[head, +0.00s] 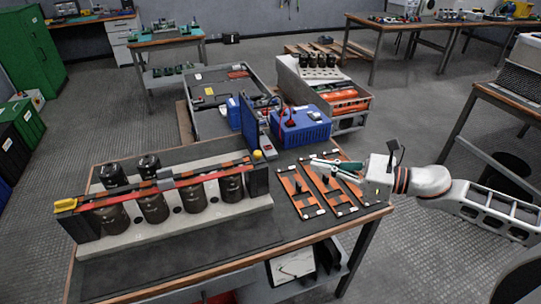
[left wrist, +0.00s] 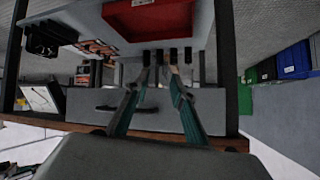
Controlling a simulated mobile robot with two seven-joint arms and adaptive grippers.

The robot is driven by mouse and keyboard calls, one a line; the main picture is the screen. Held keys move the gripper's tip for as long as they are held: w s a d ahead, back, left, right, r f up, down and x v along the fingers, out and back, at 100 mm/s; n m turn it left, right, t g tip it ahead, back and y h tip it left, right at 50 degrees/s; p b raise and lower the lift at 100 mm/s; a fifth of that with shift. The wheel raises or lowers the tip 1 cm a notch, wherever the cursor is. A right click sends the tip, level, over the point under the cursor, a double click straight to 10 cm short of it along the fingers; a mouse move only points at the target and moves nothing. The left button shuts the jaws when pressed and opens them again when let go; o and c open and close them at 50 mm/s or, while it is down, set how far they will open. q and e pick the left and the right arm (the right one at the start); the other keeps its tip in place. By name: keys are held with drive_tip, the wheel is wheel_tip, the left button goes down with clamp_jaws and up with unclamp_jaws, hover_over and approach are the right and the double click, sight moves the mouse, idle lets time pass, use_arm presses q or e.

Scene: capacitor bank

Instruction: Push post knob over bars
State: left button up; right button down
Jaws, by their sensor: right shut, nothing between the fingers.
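The capacitor bank stands on the near table, with several dark cylinders on a pale base (head: 180,234). Red and black bars (head: 160,184) run along its top between two dark end posts. A yellow knob (head: 257,155) is at the right end post, and a yellow piece (head: 66,204) is at the left end of the bars. My right gripper (head: 316,166) is shut and empty, to the right of the yellow knob and apart from it, above the orange plates. My left gripper (left wrist: 158,72) shows only in the left wrist view, its fingers apart and empty.
Orange and black plates (head: 327,187) lie on the table's right part. A blue box (head: 300,125) and an upright blue panel (head: 250,122) stand behind the bank. The dark mat (head: 190,258) in front is clear. A red tray (left wrist: 150,18) shows in the left wrist view.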

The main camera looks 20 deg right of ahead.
sight(264, 166)
use_arm(q)
drive_tip(key=shift+s+d+r+p, duration=0.3)
drive_tip(key=shift+s+p, duration=0.2)
drive_tip(key=shift+p, duration=0.65)
use_arm(e)
drive_tip(key=shift+x, duration=6.9)
drive_tip(key=shift+a, duration=0.1)
drive_tip(key=shift+w+a+r+p, duration=0.15)
drive_tip(key=shift+a+p, duration=0.3)
drive_tip(key=shift+a, duration=0.45)
use_arm(q)
drive_tip(key=shift+d+r, duration=0.2)
drive_tip(key=shift+r, duration=0.4)
